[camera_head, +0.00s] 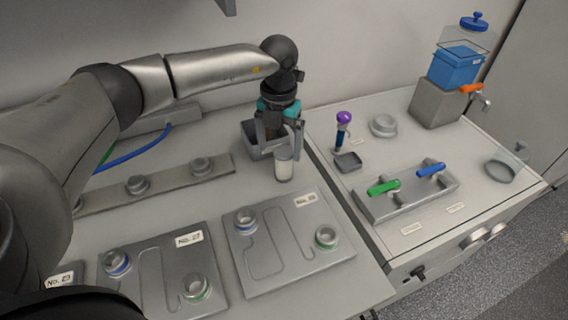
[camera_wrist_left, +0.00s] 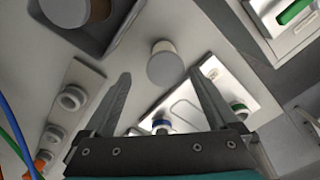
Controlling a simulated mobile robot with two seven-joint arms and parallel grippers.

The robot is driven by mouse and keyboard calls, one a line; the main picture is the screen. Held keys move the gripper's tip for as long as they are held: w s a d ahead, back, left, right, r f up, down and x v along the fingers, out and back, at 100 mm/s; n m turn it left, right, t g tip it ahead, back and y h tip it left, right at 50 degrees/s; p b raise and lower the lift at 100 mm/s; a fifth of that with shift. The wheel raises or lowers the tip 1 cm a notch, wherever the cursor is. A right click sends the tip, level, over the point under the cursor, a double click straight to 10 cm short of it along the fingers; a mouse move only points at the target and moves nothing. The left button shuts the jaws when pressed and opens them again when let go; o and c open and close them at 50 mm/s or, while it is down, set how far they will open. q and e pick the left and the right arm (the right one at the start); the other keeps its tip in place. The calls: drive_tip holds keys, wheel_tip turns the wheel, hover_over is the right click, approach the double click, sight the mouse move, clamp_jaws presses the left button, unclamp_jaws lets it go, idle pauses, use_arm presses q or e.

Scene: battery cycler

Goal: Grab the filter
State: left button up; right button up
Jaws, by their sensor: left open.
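My left gripper (camera_head: 280,150) points down, open and empty, right above and behind the cylinder. Its two spread fingers also show in the left wrist view (camera_wrist_left: 160,78). A grey open bin (camera_head: 251,141) behind the gripper holds a white and a brownish round item, partly hidden. My right gripper is not in view.
Numbered grey plates with ringed ports (camera_head: 275,262) lie in front. A grey rail with round fittings (camera_head: 165,184) lies to the left. The right bench holds a valve block with green and blue handles (camera_head: 405,195) and a purple-topped tool (camera_head: 342,130). A gap separates the benches.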

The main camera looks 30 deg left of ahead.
sight(284, 151)
use_arm(q)
drive_tip(key=f, duration=0.4)
drive_tip(key=shift+w+d+f, duration=0.1)
drive_tip(key=shift+w+d, duration=0.25)
drive_tip(key=shift+f, duration=0.6)
drive_tip(key=c, duration=1.5)
